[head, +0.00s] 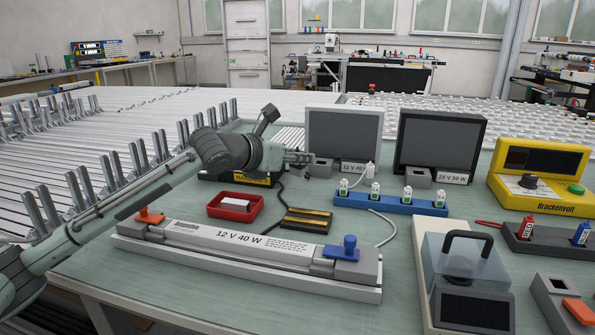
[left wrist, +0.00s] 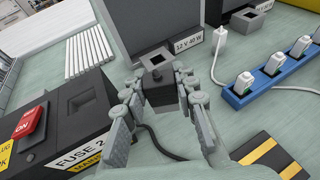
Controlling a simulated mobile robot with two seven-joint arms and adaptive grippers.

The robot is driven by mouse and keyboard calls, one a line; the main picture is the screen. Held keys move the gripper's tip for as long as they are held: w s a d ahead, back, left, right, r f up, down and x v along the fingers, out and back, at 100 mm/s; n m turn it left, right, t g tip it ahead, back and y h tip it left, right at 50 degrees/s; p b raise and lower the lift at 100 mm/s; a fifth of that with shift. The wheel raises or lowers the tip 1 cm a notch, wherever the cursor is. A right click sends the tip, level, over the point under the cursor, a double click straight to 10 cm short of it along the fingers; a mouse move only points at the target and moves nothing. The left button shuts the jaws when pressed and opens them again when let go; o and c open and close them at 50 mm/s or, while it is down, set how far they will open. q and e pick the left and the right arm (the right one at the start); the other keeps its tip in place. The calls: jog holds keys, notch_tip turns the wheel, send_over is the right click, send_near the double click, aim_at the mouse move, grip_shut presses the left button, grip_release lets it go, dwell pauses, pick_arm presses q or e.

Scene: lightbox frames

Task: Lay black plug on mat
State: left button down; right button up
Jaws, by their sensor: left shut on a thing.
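The black plug (left wrist: 160,94) is a small dark block between the fingertips of my left gripper (left wrist: 160,98), which is shut on it. In the head view my left gripper (head: 298,157) is just left of the grey socket block before the 12 V 40 W panel (head: 343,133). The socket's square opening (left wrist: 157,60) shows beyond the plug in the left wrist view. A black cord (left wrist: 160,146) runs below the fingers. The mat (head: 307,221), black with yellow bands, lies flat nearer the front; its corner shows in the left wrist view (left wrist: 265,160). My right gripper is not in view.
A black fuse box with a red switch (left wrist: 30,122) stands left of the gripper. A red tray (head: 235,207) lies left of the mat. A blue strip with several plugs (head: 390,203) and a white plug (head: 370,171) are to the right. A long lamp unit (head: 245,250) lies in front.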

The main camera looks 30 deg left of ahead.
aim_at(294, 173)
pick_arm(q)
notch_tip(294, 173, down, 4)
jog(key=shift+r, duration=0.2)
jog(key=shift+f, duration=0.2)
jog(key=shift+f, duration=0.1)
jog(key=c, duration=1.2)
grip_release()
